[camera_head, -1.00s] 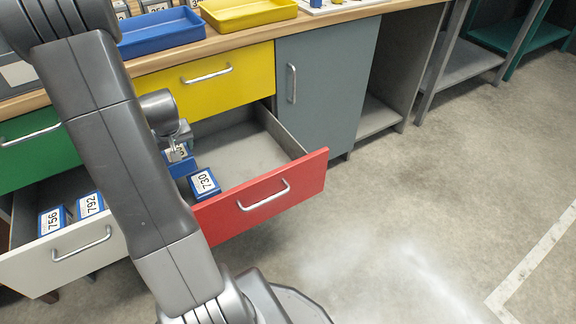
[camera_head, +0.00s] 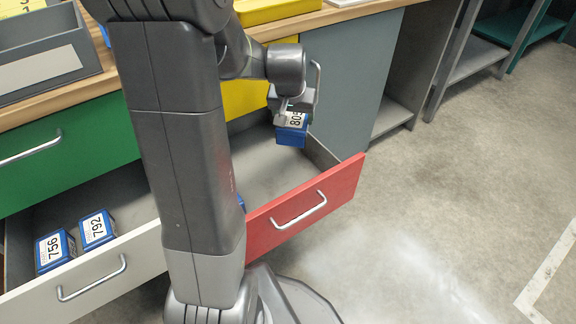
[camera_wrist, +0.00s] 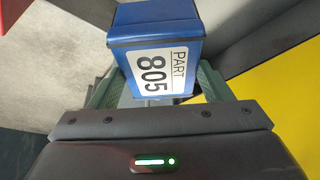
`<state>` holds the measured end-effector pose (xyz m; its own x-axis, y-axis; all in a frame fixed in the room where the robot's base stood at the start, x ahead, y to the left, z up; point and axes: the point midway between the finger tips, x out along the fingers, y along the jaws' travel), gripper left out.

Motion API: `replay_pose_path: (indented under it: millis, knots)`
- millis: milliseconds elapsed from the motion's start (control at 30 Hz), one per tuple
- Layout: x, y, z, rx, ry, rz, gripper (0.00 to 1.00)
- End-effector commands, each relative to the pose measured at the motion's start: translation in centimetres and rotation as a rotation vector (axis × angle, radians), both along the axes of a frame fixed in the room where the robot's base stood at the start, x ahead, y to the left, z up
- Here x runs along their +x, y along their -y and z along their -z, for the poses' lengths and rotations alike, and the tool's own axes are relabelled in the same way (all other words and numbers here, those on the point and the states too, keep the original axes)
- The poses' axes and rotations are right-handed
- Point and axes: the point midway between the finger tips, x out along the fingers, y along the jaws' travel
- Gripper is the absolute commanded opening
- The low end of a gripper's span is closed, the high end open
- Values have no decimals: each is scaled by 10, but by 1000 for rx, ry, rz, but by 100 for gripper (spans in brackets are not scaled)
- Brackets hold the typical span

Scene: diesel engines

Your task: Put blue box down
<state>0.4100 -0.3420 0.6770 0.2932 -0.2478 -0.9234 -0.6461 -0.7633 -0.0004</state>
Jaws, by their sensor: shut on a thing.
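The blue box (camera_head: 291,136) has a white label, and in the wrist view the box (camera_wrist: 125,25) reads "PART 805". My gripper (camera_head: 290,108) is shut on it, with a finger on each side of the box in the wrist view (camera_wrist: 152,88). The box hangs tilted above the right part of the open red-fronted drawer (camera_head: 345,187). The box's underside and any gap below it cannot be judged exactly. Another blue box is almost wholly hidden behind my arm, with a sliver (camera_head: 241,203) showing in the red drawer.
An open white-fronted drawer (camera_head: 100,285) holds two blue boxes, 756 (camera_head: 54,250) and 792 (camera_head: 97,229). A grey cabinet door (camera_head: 350,75) stands right of the red drawer. A yellow tray (camera_head: 275,10) and grey bin (camera_head: 45,65) are on the worktop. Floor at right is clear.

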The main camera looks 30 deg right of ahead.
Motion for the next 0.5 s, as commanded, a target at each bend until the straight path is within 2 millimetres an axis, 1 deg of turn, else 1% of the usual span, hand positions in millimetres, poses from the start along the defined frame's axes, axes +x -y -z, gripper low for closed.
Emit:
replay_pose_path:
  millis: [33,100,300,400,500]
  knots:
    - [0,0,16,3,-3,0,14]
    - [0,-1,36,3,-4,-2,14]
    - [0,-1,87,2,-4,-3,14]
    - [0,-1,105,0,-2,-3,14]
    - [1,-1,116,1,-1,-2,14]
